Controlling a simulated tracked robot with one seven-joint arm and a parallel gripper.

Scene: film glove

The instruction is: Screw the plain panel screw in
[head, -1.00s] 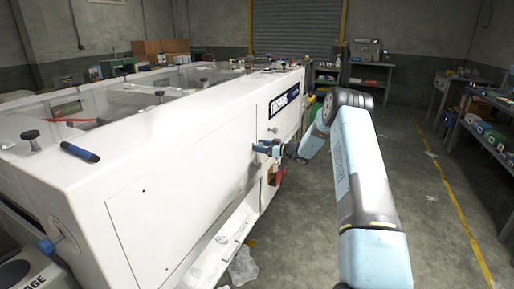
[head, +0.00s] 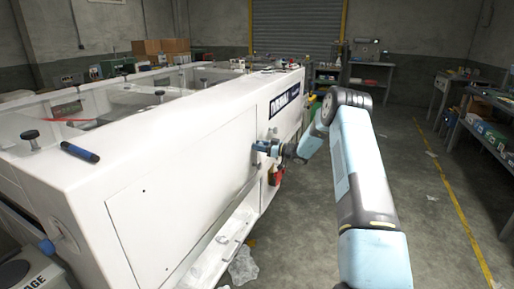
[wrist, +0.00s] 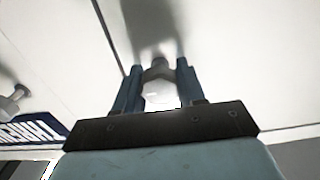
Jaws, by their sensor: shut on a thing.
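My gripper (head: 262,149) is at the white side panel (head: 180,190) of the long white machine, near the panel's far end. In the wrist view its two blue fingers (wrist: 158,72) are shut on the plain panel screw (wrist: 160,94), with its pale round head between them. The screw's shaft and its hole are hidden, so I cannot tell how deep it sits. A second screw or knob (wrist: 14,102) stands out from the white face at the left, beside the dark lettered label (wrist: 35,128).
The machine's top (head: 130,130) carries several black knobs and a dark blue pen-like tool (head: 80,152). A red item (head: 275,176) hangs just below my gripper. A low white ledge (head: 225,245) runs under the panel. The floor to the right is mostly clear up to the shelves.

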